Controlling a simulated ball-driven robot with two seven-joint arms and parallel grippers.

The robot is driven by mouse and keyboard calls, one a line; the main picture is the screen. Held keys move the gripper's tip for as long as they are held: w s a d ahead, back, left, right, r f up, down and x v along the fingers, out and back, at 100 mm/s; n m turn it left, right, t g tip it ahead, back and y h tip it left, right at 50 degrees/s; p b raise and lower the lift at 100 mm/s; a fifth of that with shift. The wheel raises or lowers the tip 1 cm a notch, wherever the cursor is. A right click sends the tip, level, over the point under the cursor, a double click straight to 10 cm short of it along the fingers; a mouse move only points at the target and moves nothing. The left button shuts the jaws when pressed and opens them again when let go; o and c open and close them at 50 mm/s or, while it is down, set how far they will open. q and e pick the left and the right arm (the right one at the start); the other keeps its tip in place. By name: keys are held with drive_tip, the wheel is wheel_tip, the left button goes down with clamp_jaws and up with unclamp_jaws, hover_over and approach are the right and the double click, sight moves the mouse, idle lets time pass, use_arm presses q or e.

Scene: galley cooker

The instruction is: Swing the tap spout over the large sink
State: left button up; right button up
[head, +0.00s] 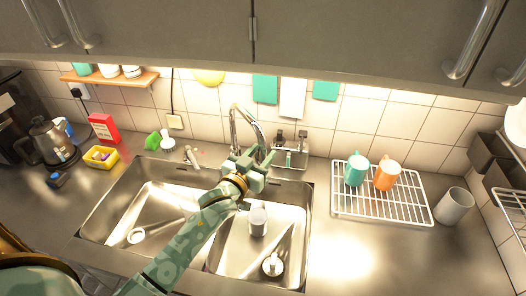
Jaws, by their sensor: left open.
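The chrome tap spout (236,110) arches up behind the sinks and curves down to the right, with its lower end close behind my gripper. The large sink (150,205) is the wider left basin, with a round drain at its lower left. The smaller right basin (291,235) holds a clear glass (258,219). My left gripper (250,160) is open at the spout's lower part, above the back of the right basin. My arm and gripper cover part of both basins and the tap base. I cannot tell whether the fingers touch the spout. My right gripper is out of view.
A white wire rack (385,208) with a teal mug (357,169) and an orange mug (387,174) stands right. A grey cup (453,206) is beside it. A kettle (52,141), red box (104,128) and yellow tray (101,157) stand left. Grey cupboards (340,40) hang above.

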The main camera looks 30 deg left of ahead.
use_arm(q)
drive_tip(key=shift+w, duration=0.75)
clamp_jaws()
drive_tip(key=shift+s+a, duration=0.1)
